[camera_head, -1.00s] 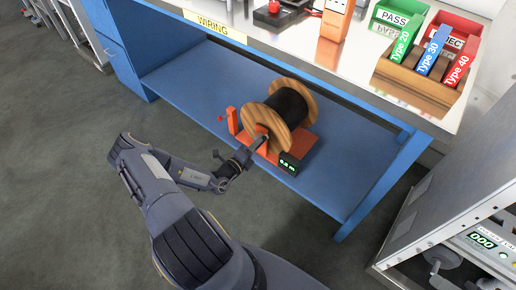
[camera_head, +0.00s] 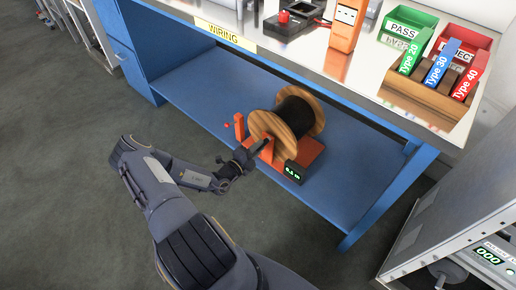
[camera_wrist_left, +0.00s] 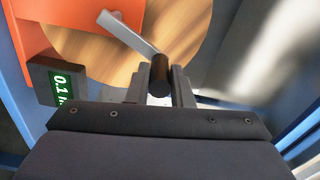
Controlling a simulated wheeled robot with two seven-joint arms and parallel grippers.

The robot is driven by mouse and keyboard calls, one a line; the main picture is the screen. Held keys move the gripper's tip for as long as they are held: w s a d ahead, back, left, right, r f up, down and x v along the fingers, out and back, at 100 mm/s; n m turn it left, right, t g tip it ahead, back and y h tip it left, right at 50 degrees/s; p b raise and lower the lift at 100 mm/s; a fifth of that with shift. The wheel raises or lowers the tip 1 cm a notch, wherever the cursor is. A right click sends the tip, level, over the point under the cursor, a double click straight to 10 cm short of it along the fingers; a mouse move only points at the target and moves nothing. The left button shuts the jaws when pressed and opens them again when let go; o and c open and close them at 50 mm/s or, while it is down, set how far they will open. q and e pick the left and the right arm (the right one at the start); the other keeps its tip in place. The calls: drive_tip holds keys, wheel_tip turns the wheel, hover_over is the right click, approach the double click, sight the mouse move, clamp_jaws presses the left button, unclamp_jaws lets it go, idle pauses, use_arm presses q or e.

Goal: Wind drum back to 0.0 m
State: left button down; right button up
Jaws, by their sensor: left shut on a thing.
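The drum (camera_head: 294,112) is a spool with wooden flanges and black cable on an orange stand (camera_head: 311,152), on the blue lower shelf under the bench. My left gripper (camera_head: 244,158) is at the crank on the drum's near side. In the left wrist view, its fingers are shut around the dark cylindrical handle (camera_wrist_left: 159,76), and the grey crank arm (camera_wrist_left: 127,33) runs up and left from it to the orange stand. The small display (camera_head: 294,173) beside the stand reads 0.1 m in the left wrist view (camera_wrist_left: 62,87). My right gripper is not in view.
The blue shelf (camera_head: 205,100) is clear left of the drum. The bench top above carries Type 20, 30 and 40 holders (camera_head: 437,65), a green PASS bin (camera_head: 407,25) and an orange device (camera_head: 346,25). A blue table leg (camera_head: 385,200) and a metal rack (camera_head: 440,220) stand at right.

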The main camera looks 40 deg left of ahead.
use_arm(q)
drive_tip(key=c, duration=1.3)
unclamp_jaws()
drive_tip(key=s+p, duration=0.1)
drive_tip(key=s, duration=0.6)
drive_tip(key=shift+s+a, duration=0.35)
drive_tip(key=shift+s, duration=0.05)
